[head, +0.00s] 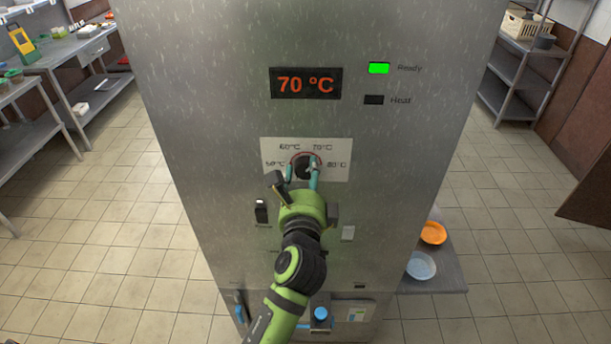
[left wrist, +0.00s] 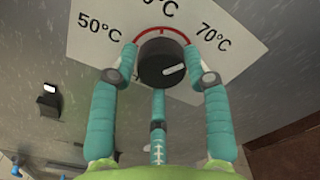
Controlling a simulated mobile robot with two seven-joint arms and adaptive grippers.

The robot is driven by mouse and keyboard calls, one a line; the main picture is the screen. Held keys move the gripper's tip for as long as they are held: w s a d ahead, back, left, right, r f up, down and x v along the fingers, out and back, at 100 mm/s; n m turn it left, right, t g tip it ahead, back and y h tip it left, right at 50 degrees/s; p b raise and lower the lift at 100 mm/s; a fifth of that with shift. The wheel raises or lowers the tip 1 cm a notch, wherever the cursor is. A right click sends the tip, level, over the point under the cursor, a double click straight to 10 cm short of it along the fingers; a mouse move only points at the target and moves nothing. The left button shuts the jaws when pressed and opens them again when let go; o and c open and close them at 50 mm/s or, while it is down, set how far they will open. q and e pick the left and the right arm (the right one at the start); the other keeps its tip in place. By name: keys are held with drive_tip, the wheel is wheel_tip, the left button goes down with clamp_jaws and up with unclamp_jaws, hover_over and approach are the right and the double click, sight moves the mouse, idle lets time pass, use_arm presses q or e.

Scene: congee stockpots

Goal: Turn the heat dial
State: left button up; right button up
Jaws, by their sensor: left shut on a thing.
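The heat dial (head: 304,167) is a round black knob on a white plate (head: 337,147) marked 50, 60, 70 and 80 °C. My left gripper (head: 301,172) is at the dial, its teal fingers on either side of it. In the left wrist view the gripper (left wrist: 162,66) is shut on the dial (left wrist: 160,52). The dial's white mark points right and slightly up there, below the 70 °C label. The 80 °C label is not visible in that view. The display (head: 305,83) reads 70 °C. My right gripper is not in view.
The green Ready lamp (head: 379,68) is lit and the lamp below it (head: 374,100) is dark. Metal shelving (head: 520,70) stands at the right, counters (head: 70,55) at the left. An orange bowl (head: 433,232) and a pale bowl (head: 421,265) sit on a low shelf beside the steel cabinet.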

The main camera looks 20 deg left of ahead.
use_arm(q)
drive_tip(key=shift+a+r, duration=0.1)
drive_tip(key=shift+r, duration=0.4)
drive_tip(key=o, duration=1.1)
drive_tip(key=shift+a+f, duration=0.15)
drive_tip(key=shift+f, duration=0.05)
drive_tip(key=shift+s+d+f, duration=0.15)
drive_tip(key=shift+s+d, duration=0.1)
drive_tip(key=shift+s, duration=0.2)
drive_tip(key=v, duration=0.6)
drive_tip(key=shift+s, duration=0.25)
